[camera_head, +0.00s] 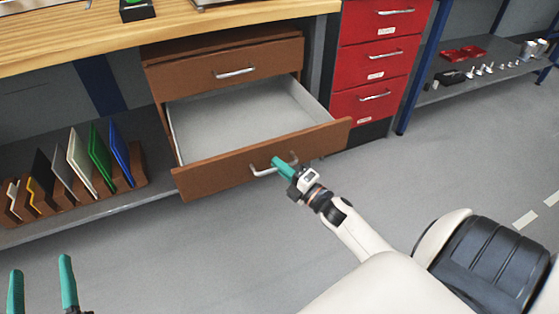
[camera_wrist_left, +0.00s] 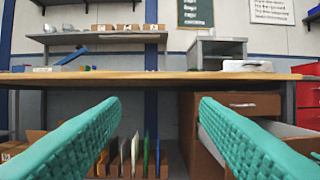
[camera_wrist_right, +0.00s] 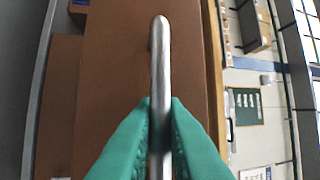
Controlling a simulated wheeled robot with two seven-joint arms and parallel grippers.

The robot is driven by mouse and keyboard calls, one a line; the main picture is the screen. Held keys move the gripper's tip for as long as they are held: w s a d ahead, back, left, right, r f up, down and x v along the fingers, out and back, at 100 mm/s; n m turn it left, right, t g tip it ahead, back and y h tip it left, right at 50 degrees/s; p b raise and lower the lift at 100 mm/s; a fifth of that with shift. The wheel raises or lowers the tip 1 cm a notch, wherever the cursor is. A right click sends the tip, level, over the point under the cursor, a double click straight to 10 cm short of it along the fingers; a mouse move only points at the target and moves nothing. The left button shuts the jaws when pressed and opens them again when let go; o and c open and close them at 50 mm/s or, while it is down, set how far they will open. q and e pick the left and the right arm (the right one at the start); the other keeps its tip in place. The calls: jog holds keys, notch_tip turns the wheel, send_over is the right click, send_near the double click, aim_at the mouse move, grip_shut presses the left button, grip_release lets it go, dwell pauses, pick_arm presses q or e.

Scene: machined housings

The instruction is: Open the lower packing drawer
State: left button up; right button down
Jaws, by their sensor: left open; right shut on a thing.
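The lower packing drawer (camera_head: 262,158) is brown with a pale grey inside, and it stands pulled well out below the shut upper drawer (camera_head: 225,72). Its inside looks empty. My right gripper (camera_head: 279,165) is shut on the drawer's silver bar handle (camera_head: 262,172). In the right wrist view the green fingers (camera_wrist_right: 160,125) clasp the handle bar (camera_wrist_right: 160,60) from both sides. My left gripper (camera_head: 40,285) is open and empty at the lower left of the head view, away from the drawer. Its two green fingers spread wide in the left wrist view (camera_wrist_left: 158,135).
A wooden workbench top (camera_head: 160,35) lies above the drawers. Left of them, a rack of coloured panels (camera_head: 75,165) stands on a low shelf. A red drawer cabinet (camera_head: 375,60) stands to the right. The grey floor (camera_head: 450,150) in front is clear.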

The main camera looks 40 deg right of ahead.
jog(key=c, duration=1.5)
grip_release()
pick_arm(q)
notch_tip(320, 180, down, 7)
jog(key=a+g+y+p, duration=0.1)
jog(key=g+p, duration=0.1)
jog(key=g, duration=0.3)
jog(key=shift+s+a, duration=0.15)
jog(key=shift+s, duration=0.05)
pick_arm(e)
jog(key=v, duration=1.2)
